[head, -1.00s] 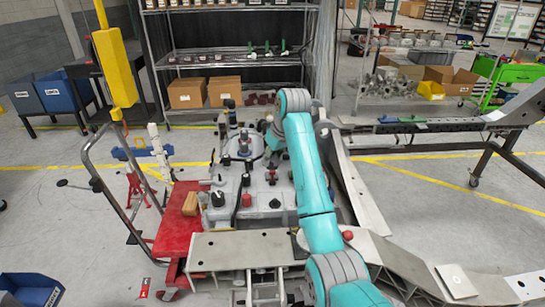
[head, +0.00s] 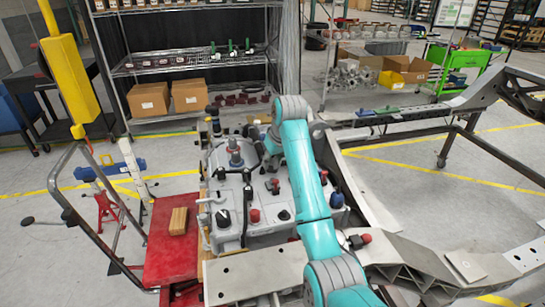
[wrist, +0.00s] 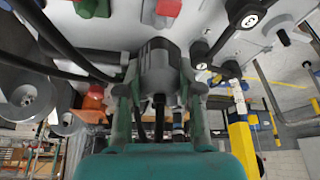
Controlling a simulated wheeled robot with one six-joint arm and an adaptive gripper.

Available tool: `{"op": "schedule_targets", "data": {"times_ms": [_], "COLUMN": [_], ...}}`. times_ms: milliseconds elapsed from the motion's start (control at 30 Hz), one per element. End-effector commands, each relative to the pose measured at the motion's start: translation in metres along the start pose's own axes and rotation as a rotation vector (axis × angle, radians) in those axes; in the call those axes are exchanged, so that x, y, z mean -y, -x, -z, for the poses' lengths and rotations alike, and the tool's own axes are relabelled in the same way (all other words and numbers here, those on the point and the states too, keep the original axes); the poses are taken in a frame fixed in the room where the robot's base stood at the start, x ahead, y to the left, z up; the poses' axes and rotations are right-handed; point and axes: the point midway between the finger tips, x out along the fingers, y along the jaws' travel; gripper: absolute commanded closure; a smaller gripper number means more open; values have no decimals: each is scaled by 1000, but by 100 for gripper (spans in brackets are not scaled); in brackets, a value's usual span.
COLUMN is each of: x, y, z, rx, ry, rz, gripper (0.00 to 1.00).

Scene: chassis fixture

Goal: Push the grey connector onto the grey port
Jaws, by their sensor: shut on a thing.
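In the wrist view my gripper (wrist: 157,72) has its two green fingers on either side of a grey, ribbed, round connector (wrist: 157,62) and is shut on it. A black cable hangs from the connector between the fingers. Its far end is close to the pale fixture face (wrist: 205,18); I cannot tell whether it touches. I cannot make out the grey port for certain; it may be hidden behind the connector. In the head view my wrist (head: 268,148) is over the back of the pale grey fixture (head: 262,232), and the fingers are mostly hidden.
Black (wrist: 245,12), red (wrist: 167,7) and green (wrist: 92,7) fittings stand near the connector, with dark cables at left. In the head view a red cart (head: 172,250) with a wooden block (head: 178,221) is at left. Metal chassis rails (head: 365,195) run along the right.

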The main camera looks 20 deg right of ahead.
Motion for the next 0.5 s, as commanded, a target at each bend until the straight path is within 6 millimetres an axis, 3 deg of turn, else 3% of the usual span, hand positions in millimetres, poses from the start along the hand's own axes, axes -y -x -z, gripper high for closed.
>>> {"op": "schedule_targets", "data": {"times_ms": [233,500], "x": [0,0], "y": [-24,-22], "z": [-10,-10], "rx": [2,0], "ry": [0,1], "rz": [0,0], "gripper": [96,96]}}
